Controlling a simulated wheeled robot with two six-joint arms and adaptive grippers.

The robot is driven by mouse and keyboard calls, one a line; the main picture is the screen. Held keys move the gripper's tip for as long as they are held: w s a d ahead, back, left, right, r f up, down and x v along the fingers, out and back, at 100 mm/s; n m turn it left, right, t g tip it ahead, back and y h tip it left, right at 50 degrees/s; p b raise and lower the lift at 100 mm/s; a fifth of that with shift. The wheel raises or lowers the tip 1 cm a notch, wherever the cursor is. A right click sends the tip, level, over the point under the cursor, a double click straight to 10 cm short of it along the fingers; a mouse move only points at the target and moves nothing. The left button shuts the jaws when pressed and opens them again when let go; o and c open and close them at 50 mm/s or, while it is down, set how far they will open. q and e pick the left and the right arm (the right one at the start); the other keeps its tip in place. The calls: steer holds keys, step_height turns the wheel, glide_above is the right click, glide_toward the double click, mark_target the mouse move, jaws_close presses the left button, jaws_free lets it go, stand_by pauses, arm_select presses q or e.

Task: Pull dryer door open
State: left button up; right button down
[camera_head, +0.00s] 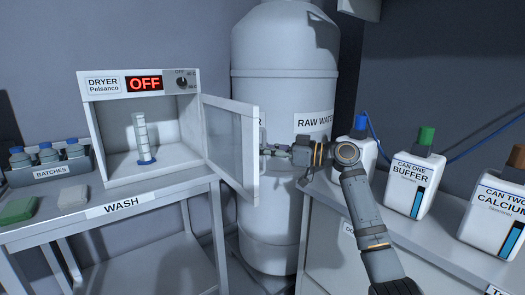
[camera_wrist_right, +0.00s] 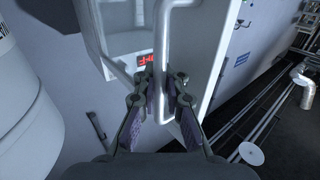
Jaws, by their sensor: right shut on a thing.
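The dryer (camera_head: 138,82) stands on the wash table with its red OFF display lit. Its door (camera_head: 231,145) is swung open to the right, with the inside showing. A clear cylinder with a blue base (camera_head: 142,138) stands upright inside. My right gripper (camera_head: 266,150) is at the door's outer edge. In the right wrist view, my right gripper (camera_wrist_right: 162,112) is shut on the white bar handle (camera_wrist_right: 159,60) of the door (camera_wrist_right: 203,55). My left gripper is not in view.
A large raw water tank (camera_head: 283,100) stands behind the door. A batches rack with blue-capped bottles (camera_head: 48,172) is left of the dryer. Several capped cans, including the buffer can (camera_head: 411,185), stand on the right counter. Green and grey blocks lie on the wash table (camera_head: 120,207).

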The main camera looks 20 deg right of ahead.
steer(key=shift+f, duration=0.25)
steer(key=c, duration=1.8)
jaws_free()
steer(key=shift+o, duration=0.5)
steer(key=shift+s+d+r, duration=0.15)
steer(key=shift+s+d, duration=0.05)
steer(key=shift+d, duration=0.05)
steer(key=shift+a, duration=0.1)
steer(key=v, duration=1.2)
